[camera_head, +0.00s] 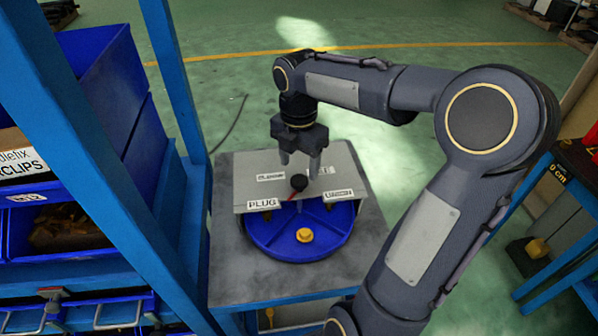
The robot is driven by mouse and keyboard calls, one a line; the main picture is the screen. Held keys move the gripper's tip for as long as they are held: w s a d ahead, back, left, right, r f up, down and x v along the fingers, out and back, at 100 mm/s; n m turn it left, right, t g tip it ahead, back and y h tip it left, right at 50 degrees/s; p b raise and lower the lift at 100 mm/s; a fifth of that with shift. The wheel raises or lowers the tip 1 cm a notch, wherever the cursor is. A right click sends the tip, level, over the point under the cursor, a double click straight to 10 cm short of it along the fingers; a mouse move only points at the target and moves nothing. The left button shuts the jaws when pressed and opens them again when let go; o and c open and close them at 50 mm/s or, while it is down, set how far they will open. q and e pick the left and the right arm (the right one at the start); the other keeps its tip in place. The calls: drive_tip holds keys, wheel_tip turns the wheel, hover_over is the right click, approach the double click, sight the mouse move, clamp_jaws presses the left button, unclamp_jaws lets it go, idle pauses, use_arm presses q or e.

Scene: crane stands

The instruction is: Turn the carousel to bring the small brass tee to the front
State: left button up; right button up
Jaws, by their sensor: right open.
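The carousel (262,240) is a round blue tray with dividers on a grey table. A grey cover plate (245,190) hides its back part. A black knob (299,182) with a red pointer stands at the middle. One small brass-yellow fitting (304,235) lies in the open front compartment; I cannot make out that it is a tee. Labels on the plate read PLUG (262,204), UNION (338,195) and, partly hidden by a finger, what looks like TEE (322,171). My right gripper (300,165) points down, open and empty, above and behind the knob. My left gripper is out of view.
A blue rack post (178,80) and shelf with blue bins (115,80) stand close on the left. The grey table (235,285) has bare room around the tray. Another blue-framed bench (570,190) stands at the right.

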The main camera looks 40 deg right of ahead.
sight(299, 179)
drive_tip(key=shift+f, duration=1.9)
drive_tip(key=shift+s, duration=0.1)
clamp_jaws()
